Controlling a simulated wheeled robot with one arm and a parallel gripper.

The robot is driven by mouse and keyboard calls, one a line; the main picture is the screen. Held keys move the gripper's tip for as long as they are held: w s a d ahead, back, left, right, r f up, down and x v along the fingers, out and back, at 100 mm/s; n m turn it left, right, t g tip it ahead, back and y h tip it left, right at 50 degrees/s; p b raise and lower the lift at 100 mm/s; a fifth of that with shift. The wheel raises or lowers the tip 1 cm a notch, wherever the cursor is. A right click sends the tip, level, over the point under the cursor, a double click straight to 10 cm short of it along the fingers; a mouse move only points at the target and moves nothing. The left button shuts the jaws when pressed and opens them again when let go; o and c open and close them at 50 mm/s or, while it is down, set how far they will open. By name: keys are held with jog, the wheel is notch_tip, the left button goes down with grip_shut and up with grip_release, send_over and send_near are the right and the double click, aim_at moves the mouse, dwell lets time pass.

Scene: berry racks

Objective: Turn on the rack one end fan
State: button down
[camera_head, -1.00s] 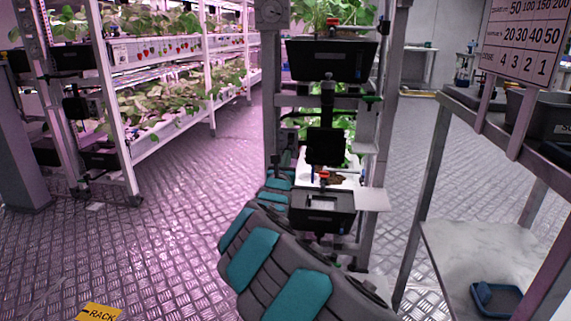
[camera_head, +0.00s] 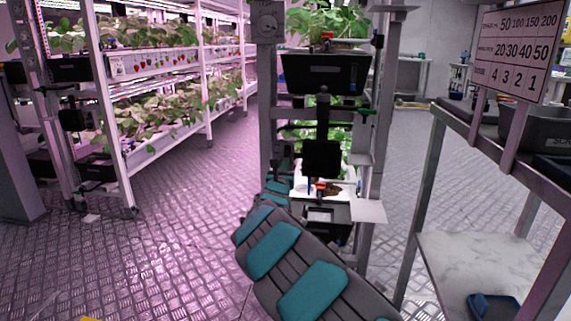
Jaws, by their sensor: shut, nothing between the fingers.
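The end of the near rack (camera_head: 268,110) stands upright in the middle of the view. A grey box with a round dial-like face (camera_head: 267,24) is fixed high on its left post; I cannot tell if it is the fan or a control for it. A smaller dark fitting (camera_head: 283,155) sits lower by the same post, too small to identify. My grey arm with teal panels reaches from the lower right up toward the rack's lower left post. Its far end is small and partly hidden by its own links. I cannot make out my gripper.
Black bins (camera_head: 325,74) and a small white shelf (camera_head: 368,211) stick out from the rack end. A long plant rack (camera_head: 128,165) stands at left.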

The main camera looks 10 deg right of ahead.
jog(key=shift+s+r+g+p, duration=0.1)
jog(key=shift+r+g+p, duration=0.2)
jog(key=shift+p, duration=0.2)
